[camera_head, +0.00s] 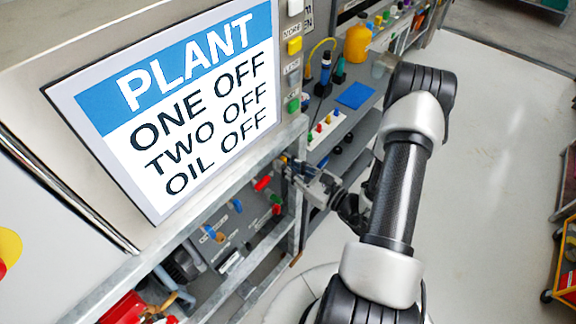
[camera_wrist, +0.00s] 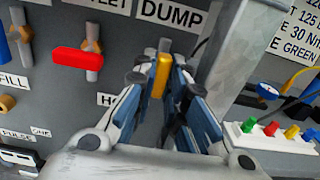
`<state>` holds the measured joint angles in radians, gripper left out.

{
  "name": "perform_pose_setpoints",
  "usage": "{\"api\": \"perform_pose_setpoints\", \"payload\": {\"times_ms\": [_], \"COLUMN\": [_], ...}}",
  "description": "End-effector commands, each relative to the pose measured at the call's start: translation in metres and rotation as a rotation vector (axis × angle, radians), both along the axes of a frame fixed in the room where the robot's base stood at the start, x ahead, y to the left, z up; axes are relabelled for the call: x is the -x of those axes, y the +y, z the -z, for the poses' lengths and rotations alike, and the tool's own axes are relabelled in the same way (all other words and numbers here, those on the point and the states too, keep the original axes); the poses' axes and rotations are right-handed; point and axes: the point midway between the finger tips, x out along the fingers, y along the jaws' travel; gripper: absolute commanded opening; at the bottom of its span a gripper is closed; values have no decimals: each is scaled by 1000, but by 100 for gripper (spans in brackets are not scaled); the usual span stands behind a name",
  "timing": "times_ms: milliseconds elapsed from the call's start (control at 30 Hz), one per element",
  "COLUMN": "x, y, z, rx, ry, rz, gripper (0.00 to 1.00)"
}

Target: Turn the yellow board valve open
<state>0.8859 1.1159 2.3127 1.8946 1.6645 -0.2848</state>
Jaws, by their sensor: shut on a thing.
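The yellow board valve (camera_wrist: 162,76) is a short yellow handle under the DUMP label (camera_wrist: 168,15) on the grey board. In the wrist view it stands roughly upright in the picture, between my fingertips. My gripper (camera_wrist: 163,84) is closed on it, a finger on each side. In the head view my gripper (camera_head: 285,164) reaches the board just behind the grey frame post. Only a small yellow-orange bit shows there, and the fingers hide most of the handle.
A red handle (camera_wrist: 78,58) lies crosswise left of my gripper; a blue handle (camera_wrist: 4,45) is farther left. The frame post (camera_wrist: 232,70) rises close on the right. Beyond it is a white strip (camera_wrist: 270,137) with coloured knobs. A PLANT screen (camera_head: 190,105) hangs above the board.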

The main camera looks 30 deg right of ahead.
Motion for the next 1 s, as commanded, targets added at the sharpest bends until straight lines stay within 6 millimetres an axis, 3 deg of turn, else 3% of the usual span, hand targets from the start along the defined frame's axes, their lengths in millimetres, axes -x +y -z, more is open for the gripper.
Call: {"api": "perform_pose_setpoints", "payload": {"times_ms": [267, 300, 600, 1000], "x": [0, 0, 0, 5], "y": [0, 0, 0, -3], "z": [1, 1, 0, 0], "rx": [5, 5, 3, 1], "ry": [0, 0, 0, 1], "rz": [0, 0, 0, 2], "gripper": [0, 13, 32, 32]}}
